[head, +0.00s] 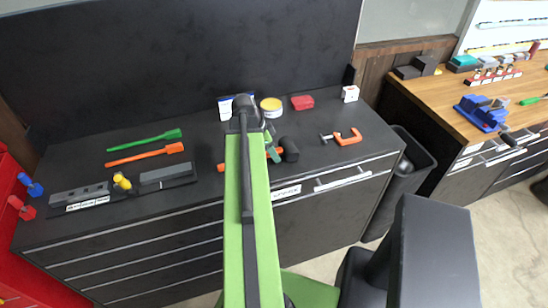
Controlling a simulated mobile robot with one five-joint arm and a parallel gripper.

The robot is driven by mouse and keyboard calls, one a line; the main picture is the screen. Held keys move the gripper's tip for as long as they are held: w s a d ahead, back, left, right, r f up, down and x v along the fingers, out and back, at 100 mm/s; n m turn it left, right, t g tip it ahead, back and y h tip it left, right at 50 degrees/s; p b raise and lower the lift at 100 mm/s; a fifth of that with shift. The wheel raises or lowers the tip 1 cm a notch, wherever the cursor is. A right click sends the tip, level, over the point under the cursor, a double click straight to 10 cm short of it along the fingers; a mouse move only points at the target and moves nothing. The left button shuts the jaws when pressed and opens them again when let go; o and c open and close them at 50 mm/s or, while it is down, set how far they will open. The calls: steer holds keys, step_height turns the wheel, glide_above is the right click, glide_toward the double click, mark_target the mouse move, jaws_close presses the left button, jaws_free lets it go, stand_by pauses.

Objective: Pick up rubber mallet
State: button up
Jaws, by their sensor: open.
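The rubber mallet (290,149) lies on the dark top of the drawer cabinet (215,187). Its black head shows just right of my arm. Parts of its orange handle show on both sides of the arm, and the middle is hidden behind it. My gripper (273,152) is open at the far end of my green arm, close to the mallet's head and handle. The arm hides much of the gripper, and I cannot tell whether it touches the mallet.
An orange clamp (346,137) lies right of the mallet. A yellow-lidded tin (271,107), a red box (302,103) and a white box (350,93) stand behind. Green (145,140) and orange (145,154) long tools lie left. A dark panel (180,60) rises behind.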

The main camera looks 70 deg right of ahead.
steer(key=shift+r, duration=0.1)
jaws_close()
stand_by(1.2)
